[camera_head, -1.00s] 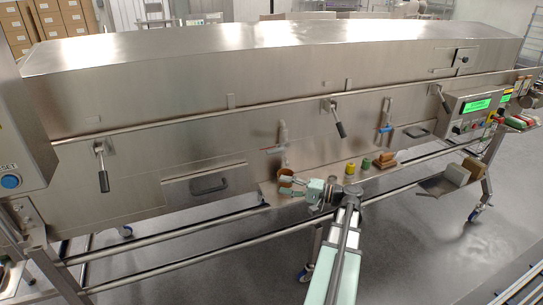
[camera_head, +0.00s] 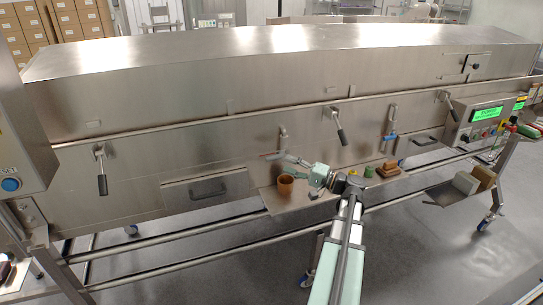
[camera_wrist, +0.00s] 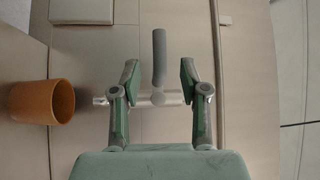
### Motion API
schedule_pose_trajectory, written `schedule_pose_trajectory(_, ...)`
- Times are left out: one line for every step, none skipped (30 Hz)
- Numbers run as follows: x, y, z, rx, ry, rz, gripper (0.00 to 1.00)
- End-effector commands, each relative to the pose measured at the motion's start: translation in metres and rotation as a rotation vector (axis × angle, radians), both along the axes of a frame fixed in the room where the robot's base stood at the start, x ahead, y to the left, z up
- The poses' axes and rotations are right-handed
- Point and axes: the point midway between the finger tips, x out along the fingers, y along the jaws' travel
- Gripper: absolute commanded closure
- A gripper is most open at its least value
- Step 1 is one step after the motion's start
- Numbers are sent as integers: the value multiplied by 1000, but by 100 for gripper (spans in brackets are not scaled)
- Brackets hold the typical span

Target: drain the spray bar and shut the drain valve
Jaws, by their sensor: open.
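The drain valve (camera_wrist: 157,97) sits on the machine's front. Its lever (camera_wrist: 159,57), grey in the wrist view, lies between my gripper's fingers. My gripper (camera_wrist: 158,72) is open, with one finger on each side of the lever and a gap visible on both sides. It also shows in the head view (camera_head: 287,161). An orange-brown cup (camera_head: 285,187) stands upright on the shelf below this valve; it also shows in the wrist view (camera_wrist: 40,102).
A shelf (camera_head: 280,205) runs along the machine's front. A blue-handled valve (camera_head: 388,136) is further right, above yellow and green small items and brown blocks (camera_head: 388,170). A control panel (camera_head: 485,118) with a lit green screen is at the right. Rails run below.

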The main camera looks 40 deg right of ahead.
Motion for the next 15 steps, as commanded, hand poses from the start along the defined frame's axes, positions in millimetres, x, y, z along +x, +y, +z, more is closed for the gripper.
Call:
schedule_pose_trajectory(11,5,4,0,1,3,56)
schedule_pose_trajectory(16,7,5,0,1,3,56)
schedule_pose_trajectory(23,10,6,0,1,3,56)
schedule_pose_trajectory(28,12,7,0,1,3,56)
schedule_pose_trajectory(33,14,7,1,1,2,56)
schedule_pose_trajectory(39,16,8,0,1,3,56)
schedule_pose_trajectory(43,18,8,0,0,2,56)
schedule_pose_trajectory(47,20,9,0,0,2,56)
schedule_pose_trajectory(52,21,9,0,0,1,56)
schedule_pose_trajectory(55,23,10,1,1,2,56)
schedule_pose_trajectory(58,24,10,1,1,2,56)
schedule_pose_trajectory(61,25,10,0,1,1,56)
schedule_pose_trajectory(63,26,10,1,1,0,56)
schedule_pose_trajectory(65,27,10,1,1,0,56)
schedule_pose_trajectory(66,28,10,1,1,0,56)
